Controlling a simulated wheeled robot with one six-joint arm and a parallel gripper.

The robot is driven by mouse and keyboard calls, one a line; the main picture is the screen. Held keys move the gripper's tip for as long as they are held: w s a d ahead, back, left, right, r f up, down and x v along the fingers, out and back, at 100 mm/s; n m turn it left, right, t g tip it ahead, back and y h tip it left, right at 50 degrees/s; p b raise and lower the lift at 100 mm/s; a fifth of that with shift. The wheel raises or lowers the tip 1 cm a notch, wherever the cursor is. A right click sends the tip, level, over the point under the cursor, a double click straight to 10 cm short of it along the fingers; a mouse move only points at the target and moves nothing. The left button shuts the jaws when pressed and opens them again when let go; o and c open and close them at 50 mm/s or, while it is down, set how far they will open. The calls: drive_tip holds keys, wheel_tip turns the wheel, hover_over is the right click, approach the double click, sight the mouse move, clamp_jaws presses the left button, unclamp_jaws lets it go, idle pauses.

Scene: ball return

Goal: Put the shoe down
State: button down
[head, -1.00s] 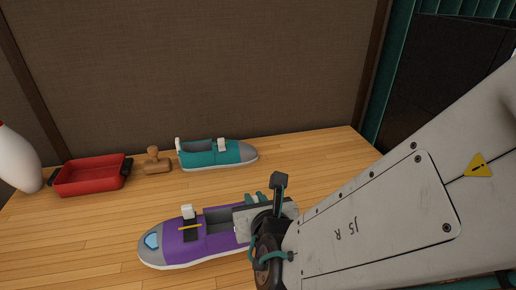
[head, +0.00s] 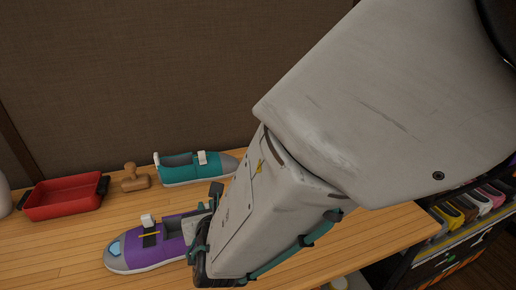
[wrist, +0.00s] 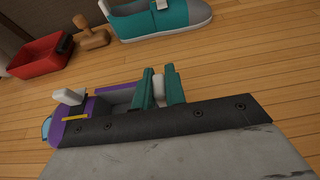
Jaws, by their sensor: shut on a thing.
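A purple shoe (head: 146,257) with a grey toe and white straps lies low over the wooden counter in the head view, toe to the left. Its heel end is hidden behind my arm. It also shows in the wrist view (wrist: 76,133), partly covered by my wrist. My gripper (wrist: 161,80) has its teal fingers closed around the white part at the shoe's heel. I cannot tell for sure whether the sole touches the wood. A teal shoe (head: 190,171) with a grey toe stands farther back; it also shows in the wrist view (wrist: 172,24).
A red tray (head: 63,207) and a wooden stamp-like block (head: 134,181) stand on the counter (head: 50,255) left of the teal shoe. A white rounded thing is cut off at the left edge. A rack of coloured shoes (head: 470,205) stands at the right. A brown wall closes the back.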

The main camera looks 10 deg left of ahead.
drive_tip(key=shift+f, duration=0.15)
drive_tip(key=c, duration=1.5)
unclamp_jaws()
drive_tip(key=shift+o, duration=0.2)
